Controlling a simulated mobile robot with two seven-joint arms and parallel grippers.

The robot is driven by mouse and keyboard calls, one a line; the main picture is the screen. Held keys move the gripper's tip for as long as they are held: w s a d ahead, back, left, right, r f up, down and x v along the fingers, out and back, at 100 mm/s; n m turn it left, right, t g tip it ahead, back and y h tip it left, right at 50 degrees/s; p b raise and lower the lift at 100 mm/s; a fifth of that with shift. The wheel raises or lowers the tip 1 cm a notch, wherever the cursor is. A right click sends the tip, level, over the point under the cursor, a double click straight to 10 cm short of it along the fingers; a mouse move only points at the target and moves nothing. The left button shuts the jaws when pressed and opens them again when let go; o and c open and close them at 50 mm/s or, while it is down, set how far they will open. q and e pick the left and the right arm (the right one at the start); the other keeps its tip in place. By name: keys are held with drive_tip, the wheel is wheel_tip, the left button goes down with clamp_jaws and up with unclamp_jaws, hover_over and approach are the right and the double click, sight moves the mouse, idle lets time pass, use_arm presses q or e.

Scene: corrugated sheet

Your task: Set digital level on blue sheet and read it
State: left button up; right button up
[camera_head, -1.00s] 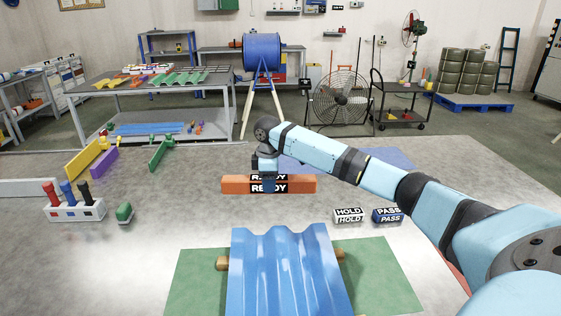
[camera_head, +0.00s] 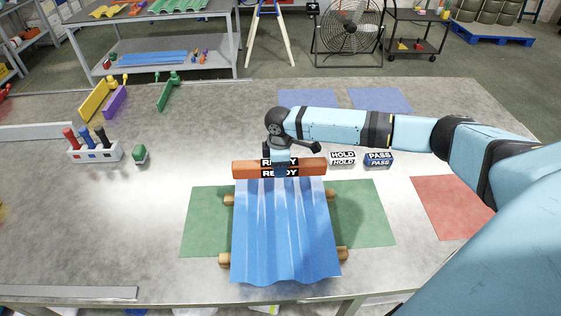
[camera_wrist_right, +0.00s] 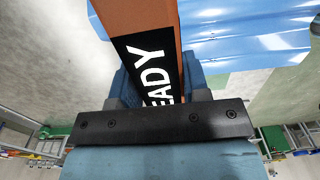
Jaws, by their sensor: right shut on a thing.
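The digital level is a long orange bar (camera_head: 248,169) with black patches reading READY. My right gripper (camera_head: 281,168) is shut on its middle. The level lies crosswise at the far end of the blue corrugated sheet (camera_head: 285,230); I cannot tell whether it touches the sheet. In the right wrist view the level (camera_wrist_right: 135,14) runs between the fingers (camera_wrist_right: 165,92), with the blue sheet (camera_wrist_right: 245,35) beside it. The sheet rests on wooden bars (camera_head: 226,260) over a green mat (camera_head: 365,215). My left gripper is not in view.
HOLD (camera_head: 343,158) and PASS (camera_head: 379,159) blocks stand right of the level. A red mat (camera_head: 453,205) lies farther right.

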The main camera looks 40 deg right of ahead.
drive_tip(key=shift+r+p, duration=0.15)
drive_tip(key=shift+p, duration=0.2)
drive_tip(key=shift+f, duration=0.65)
drive_tip(key=b, duration=0.2)
hover_over(280, 192)
wheel_tip(280, 192, down, 6)
drive_tip(key=shift+w+r, duration=0.1)
drive_tip(key=shift+r, duration=0.05)
drive_tip(key=shift+f, duration=0.75)
drive_tip(key=shift+f+b, duration=0.15)
drive_tip(key=shift+b, duration=0.15)
drive_tip(key=shift+f, duration=0.2)
drive_tip(key=o, duration=1.2)
